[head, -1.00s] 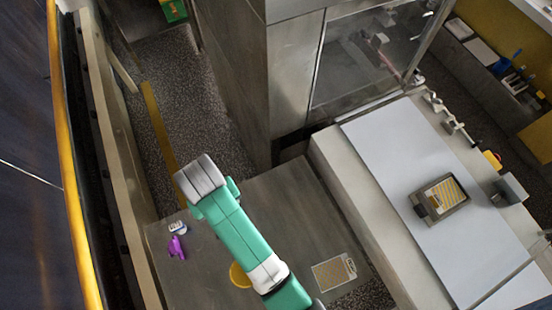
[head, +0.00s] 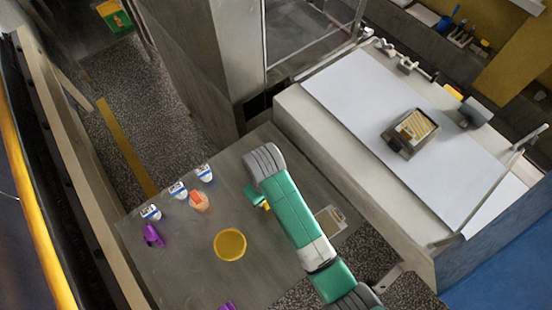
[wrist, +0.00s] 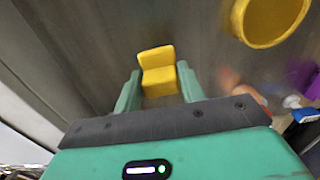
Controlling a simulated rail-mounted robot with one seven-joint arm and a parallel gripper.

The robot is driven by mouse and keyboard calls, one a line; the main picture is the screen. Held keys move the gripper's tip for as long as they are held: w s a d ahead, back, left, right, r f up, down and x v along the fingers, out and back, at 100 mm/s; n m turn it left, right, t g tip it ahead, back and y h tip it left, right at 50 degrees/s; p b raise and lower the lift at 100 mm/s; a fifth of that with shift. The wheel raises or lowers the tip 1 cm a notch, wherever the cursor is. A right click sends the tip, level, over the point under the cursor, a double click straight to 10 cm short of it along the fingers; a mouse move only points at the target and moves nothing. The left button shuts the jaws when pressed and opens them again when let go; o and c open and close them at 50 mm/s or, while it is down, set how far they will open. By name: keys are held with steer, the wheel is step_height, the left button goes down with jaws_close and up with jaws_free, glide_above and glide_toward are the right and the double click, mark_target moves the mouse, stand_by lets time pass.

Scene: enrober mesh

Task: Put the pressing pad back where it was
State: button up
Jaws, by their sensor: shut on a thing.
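My gripper (wrist: 158,75) is shut on a yellow stepped block, which looks like the pressing pad (wrist: 157,57). In the wrist view the block sits between the two green fingers, its raised back part pointing away from the palm. In the head view only a small yellow piece of the pad (head: 267,205) shows beside my green arm, above the grey table (head: 185,265). My arm hides most of the gripper there. I cannot tell how high the pad is above the table.
A round yellow dish (head: 230,245) stands on the table. A clipboard (head: 331,219) lies right of my arm. A tray (head: 411,132) rests on the white belt (head: 350,80).

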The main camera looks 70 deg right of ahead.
steer(key=shift+s+d+f, duration=0.2)
steer(key=shift+s+d, duration=0.15)
steer(key=shift+d, duration=0.05)
steer(key=w+d, duration=0.1)
steer(key=d, duration=0.4)
steer(key=w+d+f+b, duration=0.1)
steer(key=d, duration=0.4)
steer(key=w+d+b, duration=0.1)
steer(key=d, duration=0.4)
steer(key=shift+w+d+f, duration=0.2)
steer(key=shift+d+f, duration=0.1)
steer(key=shift+f+b, duration=0.35)
steer(key=shift+f, duration=1.3)
steer(key=shift+f, duration=0.1)
steer(key=shift+f, duration=0.15)
steer(key=o, duration=0.8)
steer(key=shift+o, duration=0.2)
step_height(320, 180, up, 12)
steer(key=p, duration=0.2)
steer(key=shift+r, duration=0.25)
